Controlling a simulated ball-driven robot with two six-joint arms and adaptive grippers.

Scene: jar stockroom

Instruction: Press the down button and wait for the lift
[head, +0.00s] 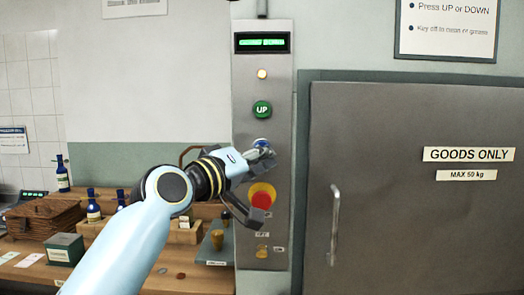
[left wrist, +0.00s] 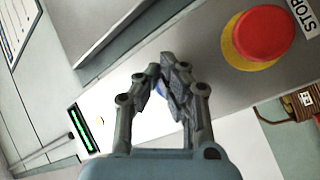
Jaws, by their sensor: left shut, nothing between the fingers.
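The steel lift panel (head: 278,160) stands upright left of the lift door. Below UP is a blue button (head: 262,142), mostly hidden behind my left gripper (head: 264,154). The gripper is shut and empty, its fingertips right at the blue button; I cannot tell whether they touch. In the left wrist view the closed fingertips (left wrist: 165,65) point at the panel, and a bit of blue (left wrist: 160,88) shows between the fingers. My right gripper is out of view.
A red stop button (head: 262,198) on a yellow ring sits just below my gripper, with a key switch (head: 262,251) lower. The grey lift door (head: 400,180), marked GOODS ONLY, is shut. A wooden bench (head: 200,270) with bottles and boxes stands at left.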

